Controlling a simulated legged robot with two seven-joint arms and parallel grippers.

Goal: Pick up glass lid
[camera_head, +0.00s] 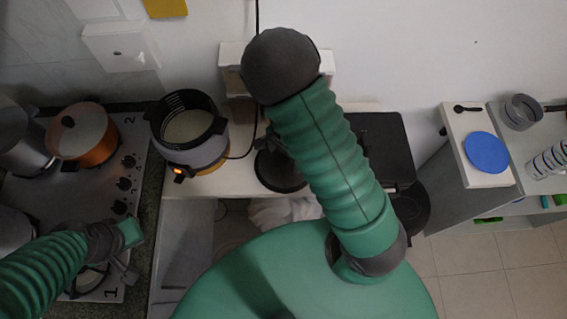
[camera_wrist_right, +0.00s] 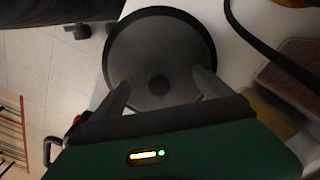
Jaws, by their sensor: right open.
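A dark round thing on the counter (camera_head: 277,178), partly hidden by my right arm in the head view, seems to be the same lid. My right gripper (camera_wrist_right: 163,90) is open, its two fingers apart over the lid on either side of the knob; nothing is held. My left gripper (camera_head: 128,268) is over the stove at the lower left; its fingers are unclear.
An orange pot (camera_head: 92,148) with a lid and a grey pot (camera_head: 18,145) stand on the stove. A cooker (camera_head: 195,150) with an open dark basket stands left of the lid. A dark box (camera_head: 385,145) is at right. A blue disc (camera_head: 487,152) lies on the far-right shelf.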

